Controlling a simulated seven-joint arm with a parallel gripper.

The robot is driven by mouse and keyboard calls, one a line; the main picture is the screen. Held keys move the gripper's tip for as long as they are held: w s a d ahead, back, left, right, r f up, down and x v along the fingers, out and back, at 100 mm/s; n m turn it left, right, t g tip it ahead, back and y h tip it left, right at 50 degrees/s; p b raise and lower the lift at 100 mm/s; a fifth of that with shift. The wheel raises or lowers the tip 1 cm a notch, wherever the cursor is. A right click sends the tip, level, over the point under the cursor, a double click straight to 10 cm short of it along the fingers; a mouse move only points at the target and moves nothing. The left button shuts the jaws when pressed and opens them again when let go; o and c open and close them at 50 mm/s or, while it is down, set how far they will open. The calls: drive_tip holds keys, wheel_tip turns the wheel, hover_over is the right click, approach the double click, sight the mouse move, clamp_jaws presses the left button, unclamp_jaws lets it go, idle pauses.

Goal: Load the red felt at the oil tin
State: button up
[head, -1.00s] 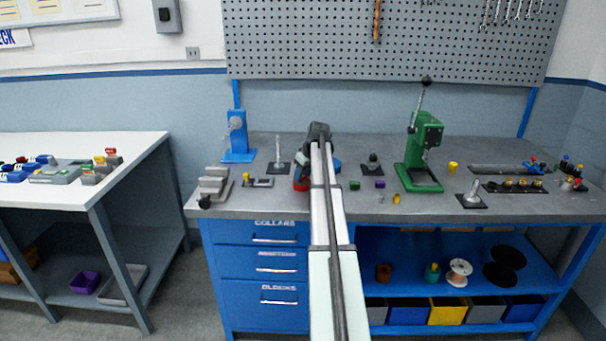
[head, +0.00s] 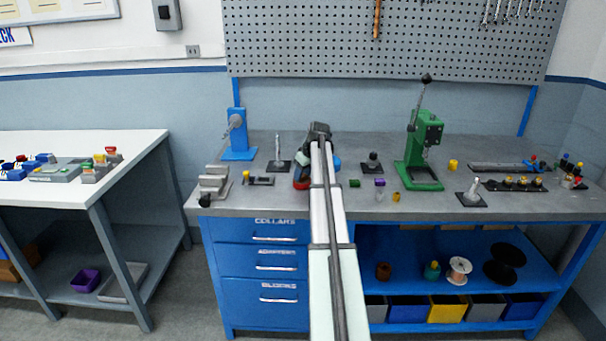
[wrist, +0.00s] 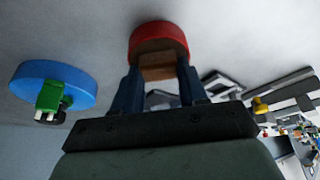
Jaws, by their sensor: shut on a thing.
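My gripper (wrist: 160,88) is shut on a brown block under a round red piece, which looks like the red felt (wrist: 160,36). In the head view the red piece (head: 301,181) shows left of my forearm, low over the bench. A round blue thing (wrist: 55,82) with a green part on it is left of the gripper in the wrist view, apart from the red piece. In the head view the blue thing (head: 336,163) is partly hidden behind my arm. I cannot tell for sure whether it is the oil tin.
The grey bench (head: 225,203) carries a blue press (head: 238,140), a plate with an upright rod (head: 278,152), and grey stepped blocks (head: 213,183) on the left. A green lever press (head: 422,150) and small parts stand on the right.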

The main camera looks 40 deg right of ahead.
sight(303, 176)
drive_tip(key=shift+r, duration=0.1)
drive_tip(key=shift+r, duration=3.4)
